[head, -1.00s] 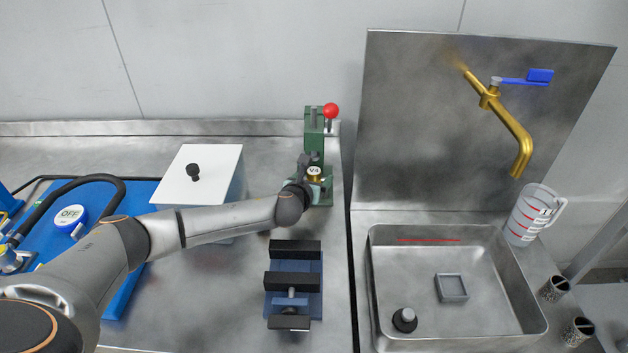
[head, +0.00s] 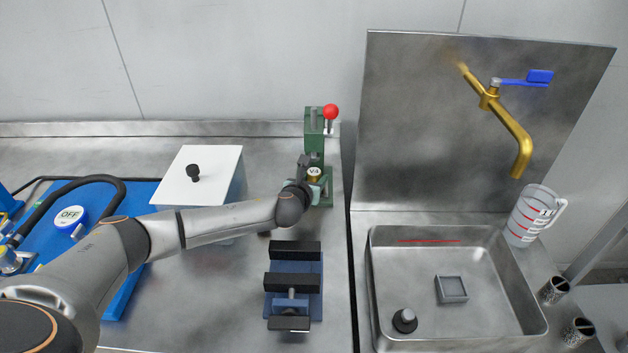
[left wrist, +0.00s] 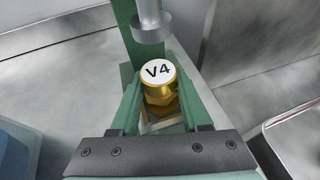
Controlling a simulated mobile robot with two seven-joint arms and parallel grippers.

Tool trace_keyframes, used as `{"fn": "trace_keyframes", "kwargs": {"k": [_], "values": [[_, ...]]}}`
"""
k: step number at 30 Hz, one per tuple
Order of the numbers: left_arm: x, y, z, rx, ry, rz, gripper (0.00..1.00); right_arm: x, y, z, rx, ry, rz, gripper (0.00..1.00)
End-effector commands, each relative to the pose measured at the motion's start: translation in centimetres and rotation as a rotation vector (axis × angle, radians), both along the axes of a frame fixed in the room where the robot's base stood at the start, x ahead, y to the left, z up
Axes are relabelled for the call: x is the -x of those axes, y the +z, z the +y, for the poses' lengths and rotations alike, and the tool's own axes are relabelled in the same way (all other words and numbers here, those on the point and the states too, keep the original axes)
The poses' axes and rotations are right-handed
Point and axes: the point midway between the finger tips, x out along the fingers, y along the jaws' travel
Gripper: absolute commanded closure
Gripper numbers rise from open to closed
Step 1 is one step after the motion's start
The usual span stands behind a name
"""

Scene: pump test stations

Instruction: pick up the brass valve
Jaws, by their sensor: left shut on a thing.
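The brass valve (head: 314,173) has a white round top marked V4. It stands upright at the green press (head: 314,125), below the press ram, at the back of the metal bench. In the left wrist view the brass valve (left wrist: 160,82) sits between my two fingers, under the grey ram (left wrist: 151,22). My left gripper (head: 310,178) reaches it from the front left and is shut on it. The valve's lower part is partly hidden by the gripper. My right gripper is not in view.
A blue vise (head: 293,283) stands in front of the press. A white-topped box (head: 198,172) with a black knob is to the left. A metal sink (head: 440,335) with a brass tap (head: 507,125) is to the right. A red ball handle (head: 330,111) tops the press.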

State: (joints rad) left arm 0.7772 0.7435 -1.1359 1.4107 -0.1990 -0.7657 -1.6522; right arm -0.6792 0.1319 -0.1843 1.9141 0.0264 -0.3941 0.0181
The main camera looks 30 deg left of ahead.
Motion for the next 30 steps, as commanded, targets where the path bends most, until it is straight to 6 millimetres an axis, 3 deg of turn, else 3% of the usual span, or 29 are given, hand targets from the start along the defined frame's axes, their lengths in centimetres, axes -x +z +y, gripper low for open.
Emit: {"fn": "trace_keyframes", "kwargs": {"k": [14,23,30], "values": [[0.0,0.4,0.0,-0.001,0.000,-0.003,1.00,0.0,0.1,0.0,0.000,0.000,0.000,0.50],[-0.1,4.0,0.0,0.000,-0.001,-0.006,1.00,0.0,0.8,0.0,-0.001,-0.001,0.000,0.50],[-2.4,3.5,-4.4,0.003,-0.003,-0.005,1.00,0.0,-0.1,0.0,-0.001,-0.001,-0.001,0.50]]}}
